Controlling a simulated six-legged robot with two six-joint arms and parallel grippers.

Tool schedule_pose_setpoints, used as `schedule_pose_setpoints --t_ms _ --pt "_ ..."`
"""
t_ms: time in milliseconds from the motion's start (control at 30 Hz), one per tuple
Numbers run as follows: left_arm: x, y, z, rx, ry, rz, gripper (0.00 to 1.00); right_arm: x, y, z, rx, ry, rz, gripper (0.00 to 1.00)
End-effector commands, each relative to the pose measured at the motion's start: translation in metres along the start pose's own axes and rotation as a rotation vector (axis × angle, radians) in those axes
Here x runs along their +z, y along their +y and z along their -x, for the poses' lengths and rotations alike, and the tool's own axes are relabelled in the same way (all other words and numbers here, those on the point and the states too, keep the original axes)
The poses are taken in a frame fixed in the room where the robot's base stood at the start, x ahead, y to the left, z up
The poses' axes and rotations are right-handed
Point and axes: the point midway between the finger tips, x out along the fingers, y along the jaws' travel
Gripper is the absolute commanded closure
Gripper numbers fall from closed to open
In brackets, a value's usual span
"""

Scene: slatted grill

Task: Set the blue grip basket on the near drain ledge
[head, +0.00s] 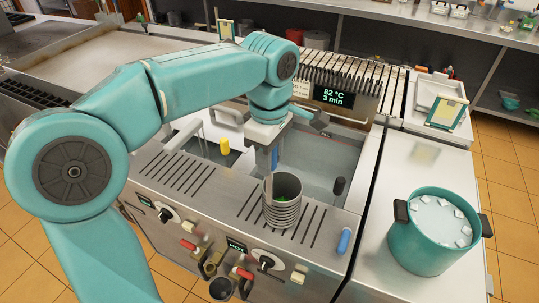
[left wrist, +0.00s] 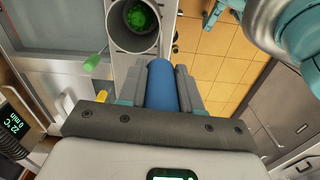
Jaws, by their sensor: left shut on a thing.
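The blue grip (left wrist: 162,88) is between the fingers of my left gripper (left wrist: 164,72), which is shut on it. In the head view the blue grip (head: 275,158) shows as a short piece below my wrist. The ribbed metal basket (head: 283,205) is upright over the slots of the near drain ledge (head: 240,207). I cannot tell whether its bottom touches the ledge. In the left wrist view the basket (left wrist: 137,42) opens toward me, with green pieces inside. My right gripper is not clearly seen in either view.
Water basins lie behind the ledge, with a yellow grip (head: 224,145) and a black grip (head: 339,186) near them. Another blue handle (head: 343,240) is at the ledge's right end. A teal pot (head: 436,230) stands on the right counter. Knobs and taps line the front.

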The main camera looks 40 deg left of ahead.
Motion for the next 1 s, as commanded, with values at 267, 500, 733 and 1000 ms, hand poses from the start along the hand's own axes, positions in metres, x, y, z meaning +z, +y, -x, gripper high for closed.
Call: schedule_pose_setpoints --t_ms 267,500,733,1000 --pt "0.000 0.000 -0.004 0.001 0.000 0.000 1.00 0.000 0.001 -0.004 0.000 0.000 0.000 0.23" --pt "0.000 0.000 -0.011 0.001 0.000 0.000 1.00 0.000 0.003 -0.008 0.000 0.000 0.000 0.23" --pt "0.000 0.000 -0.012 0.001 0.000 0.000 0.37 0.000 0.003 -0.008 0.000 0.000 0.000 0.23" --pt "0.000 0.000 -0.011 -0.001 0.000 0.000 0.37 0.000 0.003 -0.008 0.000 0.000 0.000 0.23"
